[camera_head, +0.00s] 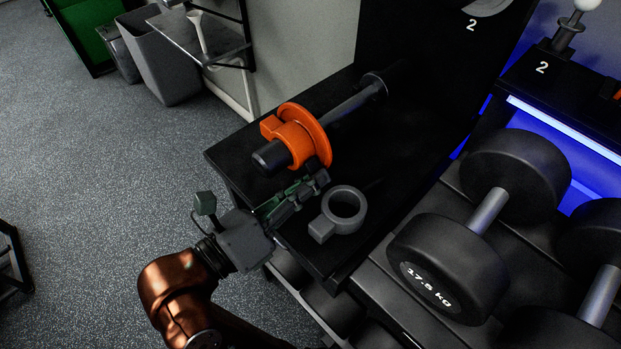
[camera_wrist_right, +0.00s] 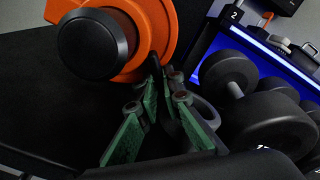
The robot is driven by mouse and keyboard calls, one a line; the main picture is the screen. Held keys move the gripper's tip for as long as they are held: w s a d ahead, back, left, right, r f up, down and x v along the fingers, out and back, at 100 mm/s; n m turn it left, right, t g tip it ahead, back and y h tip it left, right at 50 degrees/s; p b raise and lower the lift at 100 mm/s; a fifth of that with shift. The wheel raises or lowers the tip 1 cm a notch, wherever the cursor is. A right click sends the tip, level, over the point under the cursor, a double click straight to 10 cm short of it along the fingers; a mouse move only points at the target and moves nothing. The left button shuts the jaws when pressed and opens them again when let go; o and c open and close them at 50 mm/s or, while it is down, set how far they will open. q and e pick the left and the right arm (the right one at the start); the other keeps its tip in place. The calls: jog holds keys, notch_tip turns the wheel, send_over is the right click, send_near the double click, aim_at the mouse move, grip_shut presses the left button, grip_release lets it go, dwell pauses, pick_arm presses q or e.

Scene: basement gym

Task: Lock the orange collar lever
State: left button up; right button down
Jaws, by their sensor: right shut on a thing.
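The orange collar (camera_head: 297,133) sits around the bar (camera_head: 350,104) near its dark end cap, on the black bench. It fills the top of the right wrist view (camera_wrist_right: 160,25), beside the black end cap (camera_wrist_right: 92,43). My right gripper (camera_head: 316,180) reaches in from the lower left to the collar's lower edge. Its green-padded fingers converge in the right wrist view (camera_wrist_right: 165,82) on a small dark part under the collar, which looks like its lever. The fingertips largely hide the lever, so its angle is unclear. My left gripper is not in view.
A loose grey collar (camera_head: 347,208) lies on the black bench (camera_head: 400,165), close to the right of my right gripper. Large dumbbells (camera_head: 450,265) stand on a rack at the right. Open floor (camera_head: 90,170) lies to the left. A grey bin (camera_head: 170,70) stands at the back.

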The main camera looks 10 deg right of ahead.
dwell(0.4)
jog(key=shift+w+a+f+m+p, duration=0.15)
jog(key=shift+w+m+p, duration=0.1)
jog(key=shift+m, duration=0.8)
jog(key=shift+w+a+f+m+p, duration=0.15)
jog(key=shift+m+p, duration=0.05)
jog(key=shift+m, duration=0.85)
jog(key=c, duration=2.1)
grip_release()
jog(key=v, duration=0.7)
jog(key=shift+s+a, duration=0.2)
jog(key=shift+c, duration=0.4)
